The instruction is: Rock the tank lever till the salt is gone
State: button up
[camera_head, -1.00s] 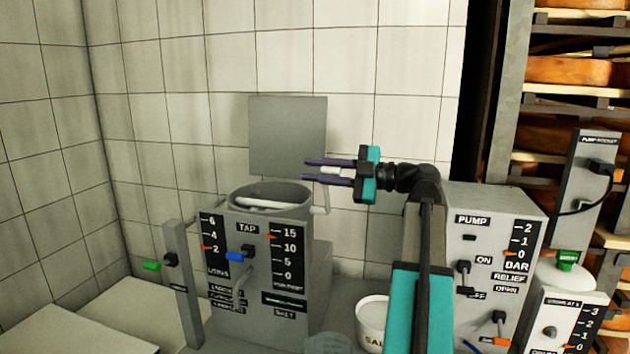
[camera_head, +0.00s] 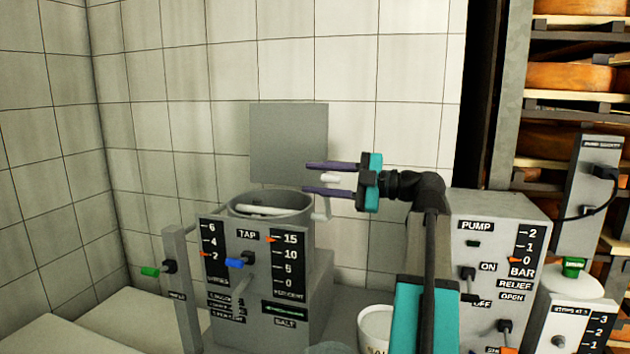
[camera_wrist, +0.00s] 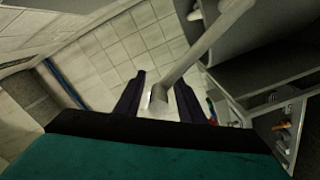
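The grey tank (camera_head: 300,215) stands left of centre with its top open and a pale bar across the mouth. Its lever (camera_head: 321,208) rises on the right side and ends in a whitish handle (camera_head: 330,179). My gripper (camera_head: 307,178) is open around this handle, with gaps above and below it. In the wrist view the lever's grey shaft (camera_wrist: 205,45) runs down to its end between my two dark purple fingers (camera_wrist: 158,100), clear of both. The tank's percent gauge (camera_head: 288,262) has its orange pointer near 15. Salt in the tank is not visible.
A blue tap handle (camera_head: 236,262) is on the tank front; a post with a green-tipped handle (camera_head: 150,271) is at left. A white salt tub (camera_head: 375,325) stands behind my arm. The pump box (camera_head: 478,240) and cheese shelves (camera_head: 570,75) are at right. A tiled wall is behind.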

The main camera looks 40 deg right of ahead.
jog(key=shift+s, duration=0.1)
dwell(0.3)
jog(key=v, duration=1.3)
jog(key=shift+s+d, duration=0.15)
jog(key=shift+s, duration=0.1)
dwell(0.5)
jog(key=shift+r, duration=0.1)
